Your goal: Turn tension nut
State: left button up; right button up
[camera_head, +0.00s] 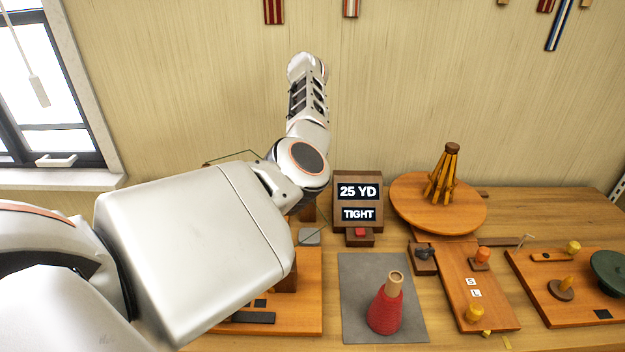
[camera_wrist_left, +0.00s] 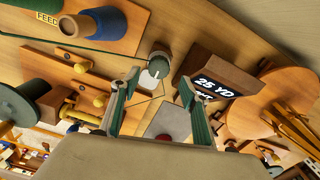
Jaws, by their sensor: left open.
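In the wrist view my left gripper (camera_wrist_left: 159,80) is open, its two green-grey fingers apart with nothing between their pads. A dark grey-green round knob with a white mark (camera_wrist_left: 159,66) shows just beyond the fingertips; I cannot tell whether it is the tension nut. Yellow knobs (camera_wrist_left: 94,97) stand on a wooden board (camera_wrist_left: 65,62) to the left. A display box (camera_head: 358,190) reads "25 YD" and "TIGHT"; it also shows beside the right finger in the wrist view (camera_wrist_left: 215,86). In the head view my left arm hides much of the left board, and its gripper is not visible.
A red cone of yarn (camera_head: 385,308) stands on a grey mat (camera_head: 350,280). A round wooden turntable (camera_head: 410,205) with a stick frame is behind it. Boards with knobs (camera_head: 465,270) lie to the right.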

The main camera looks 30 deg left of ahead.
pick_arm(q)
notch_tip(320, 180, down, 7)
jog(key=shift+s+r+b, duration=0.15)
jog(key=shift+r+b, duration=0.05)
jog(key=shift+b, duration=0.2)
jog(key=c, duration=1.1)
